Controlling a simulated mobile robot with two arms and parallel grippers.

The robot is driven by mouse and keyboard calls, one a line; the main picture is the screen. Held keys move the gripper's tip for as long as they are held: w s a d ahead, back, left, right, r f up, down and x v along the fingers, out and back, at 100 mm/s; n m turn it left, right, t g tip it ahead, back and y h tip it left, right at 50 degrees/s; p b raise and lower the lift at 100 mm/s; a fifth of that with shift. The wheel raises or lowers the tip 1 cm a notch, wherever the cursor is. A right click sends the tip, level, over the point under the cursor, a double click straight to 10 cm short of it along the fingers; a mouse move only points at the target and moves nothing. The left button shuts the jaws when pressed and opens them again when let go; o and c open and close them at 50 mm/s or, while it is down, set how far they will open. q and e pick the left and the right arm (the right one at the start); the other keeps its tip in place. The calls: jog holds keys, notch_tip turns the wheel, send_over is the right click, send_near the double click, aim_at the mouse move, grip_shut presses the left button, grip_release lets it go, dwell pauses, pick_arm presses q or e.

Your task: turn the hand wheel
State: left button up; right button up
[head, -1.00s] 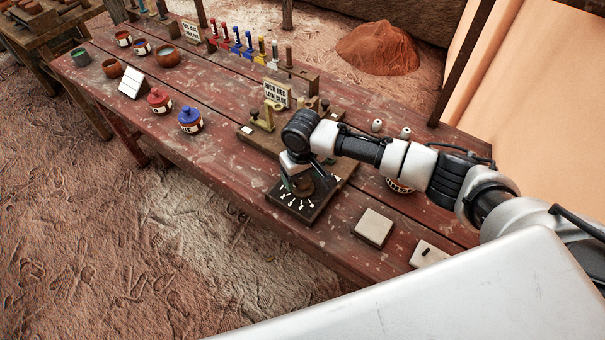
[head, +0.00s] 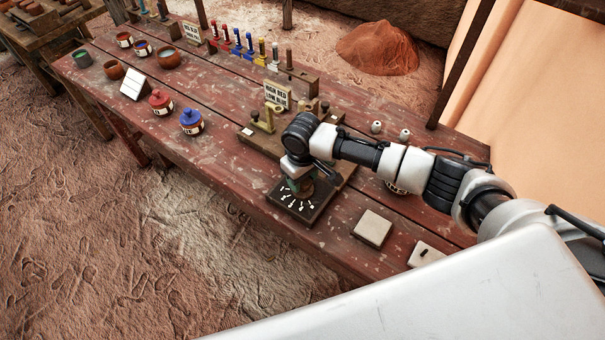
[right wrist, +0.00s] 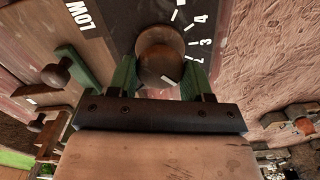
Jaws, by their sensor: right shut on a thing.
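The hand wheel is a round brown knob (right wrist: 160,50) in the right wrist view, on a dark dial plate (head: 302,207) with white marks and numbers. The plate lies at the front edge of the red wooden table. My right gripper (head: 299,182) comes down on it from above and mostly hides the knob in the head view. In the right wrist view its green fingers (right wrist: 161,74) stand on either side of the knob, shut on it. A white mark shows on the knob between the fingers. My left gripper is not in view.
A sign reading HIGH RED LOW BLUE (head: 277,94) stands behind the dial on the red table (head: 235,170). A brass-coloured handle (head: 263,119) is nearby. Red (head: 160,101) and blue (head: 191,120) lidded pots are left. Pale square blocks (head: 373,228) lie right of the dial.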

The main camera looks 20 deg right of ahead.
jog(key=n+p, duration=0.2)
jog(key=n, duration=0.2)
jog(key=shift+r+n, duration=0.1)
jog(key=shift+n, duration=0.2)
jog(key=n+p, duration=0.1)
jog(key=n, duration=0.4)
jog(key=shift+a, duration=0.1)
jog(key=n, duration=1.2)
jog(key=shift+s+n, duration=0.1)
jog(key=shift+n, duration=0.2)
jog(key=o, duration=0.9)
